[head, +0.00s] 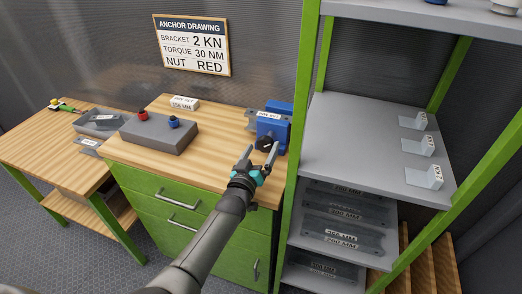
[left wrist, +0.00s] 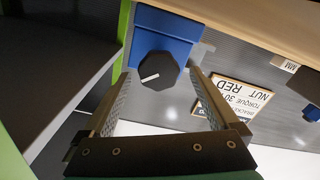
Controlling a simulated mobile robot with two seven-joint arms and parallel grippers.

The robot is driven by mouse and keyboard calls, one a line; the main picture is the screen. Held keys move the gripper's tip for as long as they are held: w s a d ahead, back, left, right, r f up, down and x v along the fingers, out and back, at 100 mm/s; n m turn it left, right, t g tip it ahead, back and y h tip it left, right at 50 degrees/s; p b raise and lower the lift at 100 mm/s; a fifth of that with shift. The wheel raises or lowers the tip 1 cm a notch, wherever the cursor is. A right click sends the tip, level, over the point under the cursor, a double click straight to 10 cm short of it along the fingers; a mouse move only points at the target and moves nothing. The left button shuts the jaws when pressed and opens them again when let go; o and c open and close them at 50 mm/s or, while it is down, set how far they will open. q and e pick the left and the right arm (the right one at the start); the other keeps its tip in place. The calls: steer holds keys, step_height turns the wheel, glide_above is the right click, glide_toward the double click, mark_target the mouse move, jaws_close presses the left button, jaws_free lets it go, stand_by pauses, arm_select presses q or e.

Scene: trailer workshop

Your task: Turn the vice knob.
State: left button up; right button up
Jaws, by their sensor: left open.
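The blue vice (head: 272,132) stands at the right end of the wooden bench top, beside the green shelf post. Its dark knob (head: 265,144) faces the front. In the left wrist view the knob (left wrist: 158,71) is a black octagon with a white line slanting across it, in front of the blue vice body (left wrist: 160,27). My left gripper (head: 259,157) is open and empty, just in front of the knob. In the left wrist view its two fingers (left wrist: 158,95) point toward the knob, one on each side; I cannot tell whether they overlap it in depth. My right gripper is not in view.
The green shelf rack (head: 300,120) stands close to the right of the vice. A grey block (head: 160,135) with a red and a blue nut sits left on the bench. A sign (head: 192,45) hangs on the wall. The bench's middle is clear.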

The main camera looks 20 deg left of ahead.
arm_select(q)
steer(key=shift+s+r, duration=0.1)
steer(key=shift+s, duration=0.25)
steer(key=s+p, duration=0.3)
steer(key=s, duration=1.1)
steer(key=shift+s+a, duration=0.25)
steer(key=shift+a, duration=0.05)
